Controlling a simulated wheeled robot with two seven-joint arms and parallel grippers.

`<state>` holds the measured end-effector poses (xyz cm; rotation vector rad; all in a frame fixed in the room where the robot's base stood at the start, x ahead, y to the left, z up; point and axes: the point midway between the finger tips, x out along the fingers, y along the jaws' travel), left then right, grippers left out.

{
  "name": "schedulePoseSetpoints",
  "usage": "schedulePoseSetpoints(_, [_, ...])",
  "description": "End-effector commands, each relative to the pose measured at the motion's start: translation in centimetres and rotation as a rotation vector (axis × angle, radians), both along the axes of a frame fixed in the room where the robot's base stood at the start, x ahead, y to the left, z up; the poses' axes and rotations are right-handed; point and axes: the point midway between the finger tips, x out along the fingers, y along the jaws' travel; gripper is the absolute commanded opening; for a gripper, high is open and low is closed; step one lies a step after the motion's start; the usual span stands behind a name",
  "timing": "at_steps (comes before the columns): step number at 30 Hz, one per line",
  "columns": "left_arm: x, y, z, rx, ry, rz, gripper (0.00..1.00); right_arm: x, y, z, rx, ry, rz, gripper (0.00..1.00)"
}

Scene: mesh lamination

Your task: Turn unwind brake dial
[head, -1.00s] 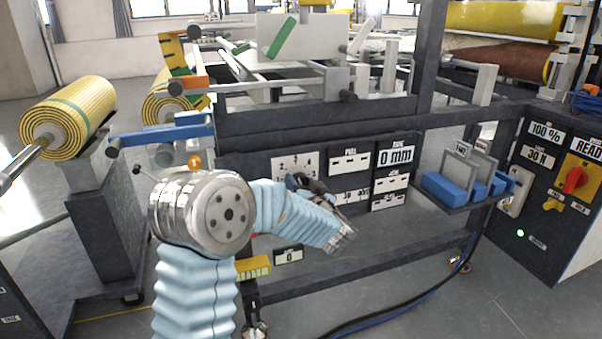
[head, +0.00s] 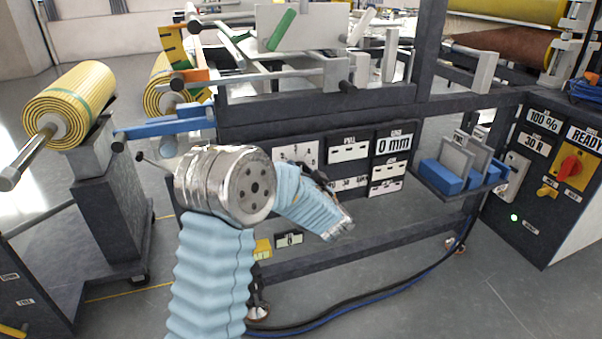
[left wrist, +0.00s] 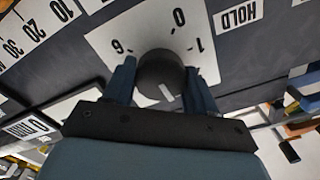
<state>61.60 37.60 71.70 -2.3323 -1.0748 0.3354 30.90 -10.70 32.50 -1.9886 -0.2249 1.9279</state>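The unwind brake dial, a round dark knob with a pale pointer line (left wrist: 160,75), sits on a white scale plate in the left wrist view. The digits 6, 0 and 1 show around it, upside down. My left gripper (left wrist: 161,72) has one finger on each side of the knob, with no clear gap on either side. The pointer line faces the gripper's palm. In the head view the white scale plate (head: 305,151) is partly visible on the dark panel. My left gripper (head: 318,177) is at its lower edge, and the dial is hidden there. My right gripper is not in view.
A yellow roll (head: 68,103) stands at the left. Blue blocks (head: 441,176) sit on a shelf right of the panel. A control cabinet (head: 530,205) with a red knob (head: 570,167) stands at the far right. Cables (head: 370,305) lie on the floor.

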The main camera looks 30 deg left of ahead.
Motion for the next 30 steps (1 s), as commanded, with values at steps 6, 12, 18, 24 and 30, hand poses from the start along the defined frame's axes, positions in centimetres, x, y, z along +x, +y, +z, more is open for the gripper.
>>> schedulePoseSetpoints(6, [0.0,-0.1,0.1,-0.001,-0.002,-0.001,0.80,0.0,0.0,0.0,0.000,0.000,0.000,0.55])
schedulePoseSetpoints(12, [0.0,-0.1,0.0,-0.002,0.000,0.000,0.80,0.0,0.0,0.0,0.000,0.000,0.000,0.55])
schedulePoseSetpoints(18, [-1.2,-1.6,0.0,-0.002,-0.001,-0.004,0.80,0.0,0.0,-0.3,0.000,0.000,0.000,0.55])
schedulePoseSetpoints(24, [-4.4,-5.4,0.0,-0.003,-0.002,-0.007,0.80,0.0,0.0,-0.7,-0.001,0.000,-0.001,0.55])
schedulePoseSetpoints(30, [-7.3,-8.7,0.0,-0.002,-0.001,-0.004,0.80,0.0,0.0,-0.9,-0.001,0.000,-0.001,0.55])
